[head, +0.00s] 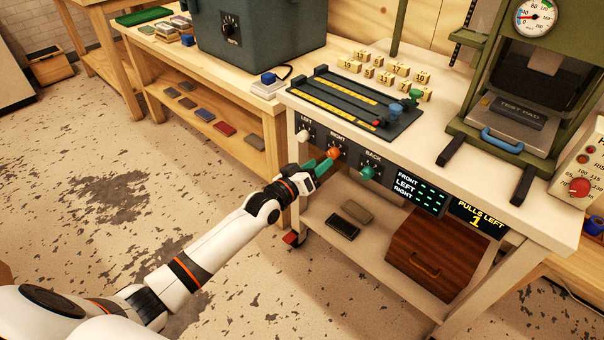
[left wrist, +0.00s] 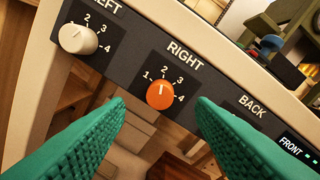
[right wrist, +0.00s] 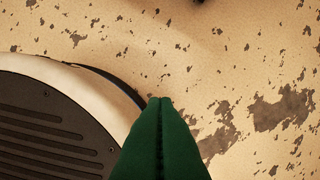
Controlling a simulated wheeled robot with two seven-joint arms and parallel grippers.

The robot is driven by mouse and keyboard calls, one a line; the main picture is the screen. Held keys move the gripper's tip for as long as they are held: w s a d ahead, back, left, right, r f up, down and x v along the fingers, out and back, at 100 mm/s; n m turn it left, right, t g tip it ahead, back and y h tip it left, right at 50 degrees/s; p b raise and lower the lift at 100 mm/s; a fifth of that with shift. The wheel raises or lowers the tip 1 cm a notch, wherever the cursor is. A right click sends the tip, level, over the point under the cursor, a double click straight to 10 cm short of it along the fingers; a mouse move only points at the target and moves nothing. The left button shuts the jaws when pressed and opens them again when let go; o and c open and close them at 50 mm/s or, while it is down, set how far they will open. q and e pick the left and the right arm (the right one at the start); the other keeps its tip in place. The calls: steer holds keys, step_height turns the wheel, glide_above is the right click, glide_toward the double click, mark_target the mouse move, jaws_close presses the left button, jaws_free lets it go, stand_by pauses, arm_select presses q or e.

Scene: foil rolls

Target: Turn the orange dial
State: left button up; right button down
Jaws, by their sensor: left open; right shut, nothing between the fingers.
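The orange dial (head: 333,152) sits under the label RIGHT on the dark front panel of the white bench. In the left wrist view the orange dial (left wrist: 160,95) has numbers 1 to 4 around it, and its white mark points up, between 2 and 1 or near 2. My left gripper (head: 322,164) is open, with its green fingers (left wrist: 162,108) on either side of the dial and apart from it. My right gripper (right wrist: 160,100) is shut and empty above the floor; it is not in the head view.
A white dial (left wrist: 78,39) labelled LEFT and a green dial (head: 368,172) labelled BACK flank the orange one. A green press (head: 530,80) stands on the bench.

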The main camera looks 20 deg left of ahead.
arm_select(q)
steer(key=v, duration=0.7)
steer(key=shift+p, duration=0.4)
arm_select(e)
steer(key=s+f, duration=0.1)
steer(key=s, duration=0.1)
steer(key=f, duration=0.1)
steer(key=shift+s+d+f, duration=0.25)
steer(key=shift+s+f, duration=0.1)
steer(key=shift+s, duration=0.05)
arm_select(q)
steer(key=shift+s, duration=0.1)
